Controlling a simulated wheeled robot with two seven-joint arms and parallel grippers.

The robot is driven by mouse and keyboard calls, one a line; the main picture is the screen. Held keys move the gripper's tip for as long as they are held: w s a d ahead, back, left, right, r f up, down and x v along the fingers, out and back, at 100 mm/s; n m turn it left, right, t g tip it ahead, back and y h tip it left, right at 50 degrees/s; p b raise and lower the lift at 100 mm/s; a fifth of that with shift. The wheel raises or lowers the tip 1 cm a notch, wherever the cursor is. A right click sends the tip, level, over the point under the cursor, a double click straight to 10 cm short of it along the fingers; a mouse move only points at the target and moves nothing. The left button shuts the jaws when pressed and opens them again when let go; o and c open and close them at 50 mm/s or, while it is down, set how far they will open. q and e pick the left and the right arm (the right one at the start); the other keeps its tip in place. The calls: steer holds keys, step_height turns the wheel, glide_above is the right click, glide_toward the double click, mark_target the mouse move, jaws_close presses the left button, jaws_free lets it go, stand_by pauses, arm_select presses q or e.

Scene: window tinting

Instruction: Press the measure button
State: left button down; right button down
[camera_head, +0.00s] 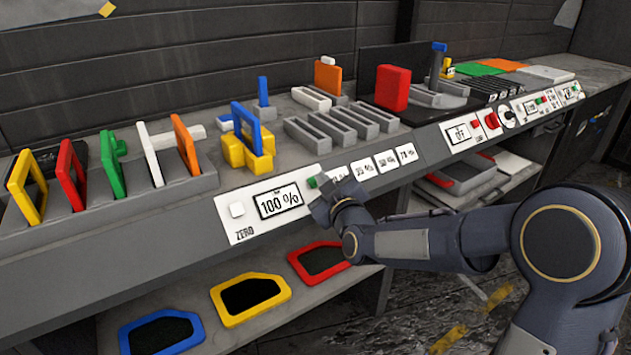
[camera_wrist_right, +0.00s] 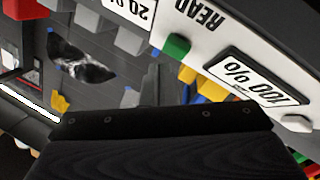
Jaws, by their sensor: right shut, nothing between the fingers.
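The meter panel (camera_head: 240,228) on the bench front carries a display (camera_head: 278,203) reading "100 %", a white button (camera_head: 237,209) above the word ZERO, and a green button (camera_head: 312,182). In the right wrist view the green button (camera_wrist_right: 176,46) sits beside the word READ and the display (camera_wrist_right: 250,80). My right gripper (camera_head: 325,204) is shut and empty, just in front of the panel's right end, close to the green button. I cannot tell whether it touches the button. In the wrist view its dark body (camera_wrist_right: 155,125) fills the bottom. My left gripper is not in view.
Colored frames stand in a grey rack (camera_head: 120,215) at left. A yellow and blue holder (camera_head: 246,145) stands behind the panel. White percentage labels (camera_head: 387,161) line the bench edge to the right. Colored trays (camera_head: 250,297) lie on the lower shelf.

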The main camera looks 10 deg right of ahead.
steer(key=shift+f, duration=0.1)
steer(key=shift+w+a+f+b, duration=0.1)
steer(key=shift+w+f+b, duration=0.1)
steer(key=shift+w+b, duration=0.15)
steer(key=shift+w+a+f+b, duration=0.1)
steer(key=shift+w+f+b, duration=0.15)
steer(key=shift+f+b, duration=0.15)
stand_by(0.8)
steer(key=shift+r, duration=0.1)
steer(key=shift+s+d+r, duration=0.2)
steer(key=shift+s+r, duration=0.35)
steer(key=shift+s, duration=0.05)
stand_by(0.3)
steer(key=s+r+p, duration=0.1)
steer(key=s+d+r+p, duration=0.1)
steer(key=s+r, duration=0.1)
steer(key=shift+s+d+r+p, duration=0.1)
steer(key=shift+s+r+p, duration=0.05)
steer(key=shift+r+p, duration=0.15)
